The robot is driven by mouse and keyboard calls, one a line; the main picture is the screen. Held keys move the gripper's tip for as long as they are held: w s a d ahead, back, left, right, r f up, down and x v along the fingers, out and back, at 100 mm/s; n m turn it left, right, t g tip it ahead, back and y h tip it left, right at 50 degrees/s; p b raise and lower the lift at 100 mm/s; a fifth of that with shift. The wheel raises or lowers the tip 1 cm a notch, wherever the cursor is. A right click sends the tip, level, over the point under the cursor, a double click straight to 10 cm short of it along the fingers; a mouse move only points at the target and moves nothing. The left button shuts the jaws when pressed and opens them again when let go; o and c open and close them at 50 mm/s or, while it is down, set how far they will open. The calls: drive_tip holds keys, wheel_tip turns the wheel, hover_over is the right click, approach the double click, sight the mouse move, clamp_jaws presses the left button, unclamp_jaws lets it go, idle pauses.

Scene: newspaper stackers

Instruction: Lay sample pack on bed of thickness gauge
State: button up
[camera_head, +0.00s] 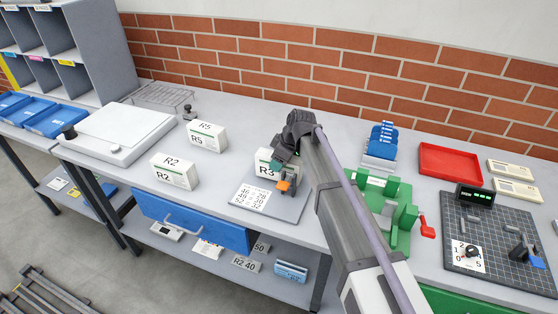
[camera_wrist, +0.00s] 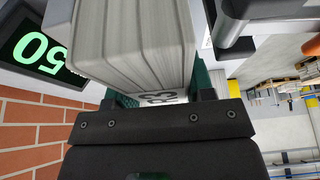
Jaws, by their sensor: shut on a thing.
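The sample pack marked R3 (camera_head: 264,169) is a white block with a green stripe and black lettering. My gripper (camera_head: 287,153) is shut on it from above and behind. In the wrist view the pack (camera_wrist: 135,45) fills the top middle, its layered side showing, between the dark green fingers (camera_wrist: 160,88). A grey plate with a printed number card (camera_head: 252,197) lies below and in front of the pack. It looks like the thickness gauge's bed, but I cannot be sure. A small orange part (camera_head: 284,185) stands by the pack. Contact between pack and plate cannot be told.
Packs R2 (camera_head: 174,171) and R5 (camera_head: 207,137) stand to the left, near a large white plate (camera_head: 118,134). A green fixture (camera_head: 397,208), red tray (camera_head: 450,163) and dark gridded board (camera_head: 490,250) are to the right. A lit display (camera_wrist: 38,47) is close beside the pack in the wrist view.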

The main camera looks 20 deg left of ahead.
drive_tip(key=shift+f+b, duration=0.6)
drive_tip(key=o, duration=1.3)
drive_tip(key=shift+r, duration=0.1)
drive_tip(key=p+v, duration=1)
drive_tip(key=v, duration=0.1)
drive_tip(key=shift+a+r, duration=0.1)
drive_tip(key=shift+f, duration=0.2)
